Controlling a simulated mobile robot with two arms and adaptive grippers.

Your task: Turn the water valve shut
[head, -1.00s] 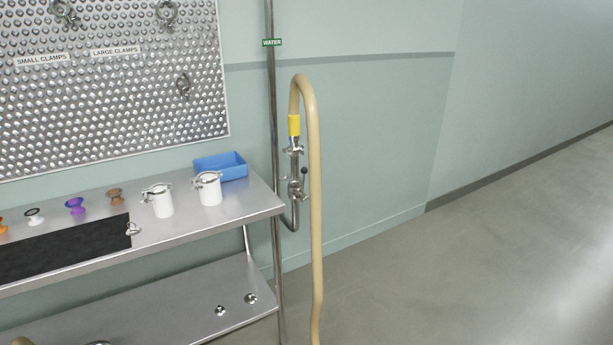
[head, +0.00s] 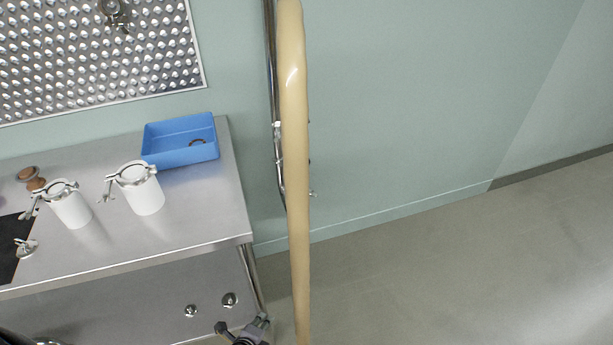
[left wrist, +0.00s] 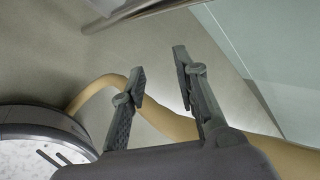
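The water valve is mostly hidden behind the thick beige hose (head: 293,150) in the head view. Only small metal bits of the valve fitting (head: 312,193) show at the hose's right edge, so I cannot tell the handle's position. A steel pipe (head: 270,60) runs down the wall just left of the hose. My left gripper (head: 243,326) is low in the head view, left of the hose and by the bench's right end. In the left wrist view its two fingers (left wrist: 161,68) stand apart with nothing between them, and the hose passes beyond them. My right gripper is not in view.
A steel bench (head: 190,237) on the left holds a blue bin (head: 180,155) and two white clamped canisters, one (head: 143,194) nearer the hose. Small metal parts lie on its lower shelf (head: 150,300). The floor (head: 450,280) to the right is clear.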

